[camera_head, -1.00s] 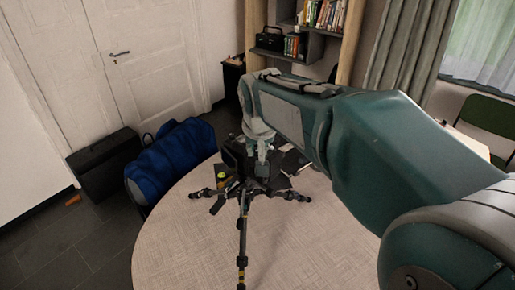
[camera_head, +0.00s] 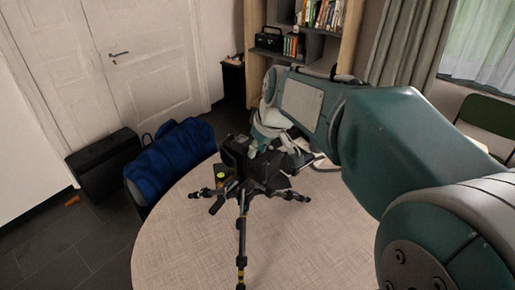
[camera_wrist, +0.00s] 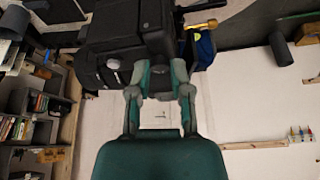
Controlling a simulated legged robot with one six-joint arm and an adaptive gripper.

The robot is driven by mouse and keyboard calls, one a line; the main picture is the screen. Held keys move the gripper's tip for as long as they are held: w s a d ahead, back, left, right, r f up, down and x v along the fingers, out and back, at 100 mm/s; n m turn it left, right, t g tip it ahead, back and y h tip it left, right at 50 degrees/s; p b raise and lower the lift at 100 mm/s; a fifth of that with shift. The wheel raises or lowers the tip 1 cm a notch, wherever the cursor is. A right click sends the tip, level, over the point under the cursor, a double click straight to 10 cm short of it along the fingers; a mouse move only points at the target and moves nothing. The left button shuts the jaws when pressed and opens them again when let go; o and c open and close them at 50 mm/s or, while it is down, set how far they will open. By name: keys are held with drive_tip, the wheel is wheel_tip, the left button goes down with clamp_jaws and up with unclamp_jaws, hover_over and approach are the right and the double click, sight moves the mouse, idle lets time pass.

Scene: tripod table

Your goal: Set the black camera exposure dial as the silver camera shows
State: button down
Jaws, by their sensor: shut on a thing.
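The black camera (camera_head: 235,154) sits on the tripod (camera_head: 243,215) at the middle of the round table. In the wrist view its dark body (camera_wrist: 130,22) fills the upper middle. My gripper (camera_head: 256,148) is at the camera's right side in the head view. In the wrist view my gripper (camera_wrist: 160,70) has its two fingers against the camera's near edge, shut on a small dark part that appears to be the exposure dial. The fingers hide most of that part, so its markings cannot be read. I cannot make out the silver camera.
The round table (camera_head: 180,245) is bare at the front and left. The tripod's legs spread out over it. A blue jacket (camera_head: 172,160) hangs on a chair at the left edge. A bookshelf (camera_head: 315,48) stands behind. My arm covers much of the right side.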

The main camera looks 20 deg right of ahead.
drive_tip(key=shift+n, duration=0.5)
drive_tip(key=shift+y, duration=0.3)
drive_tip(key=c, duration=0.5)
unclamp_jaws()
drive_tip(key=shift+c, duration=0.2)
drive_tip(key=v, duration=1.1)
drive_tip(key=shift+r, duration=0.45)
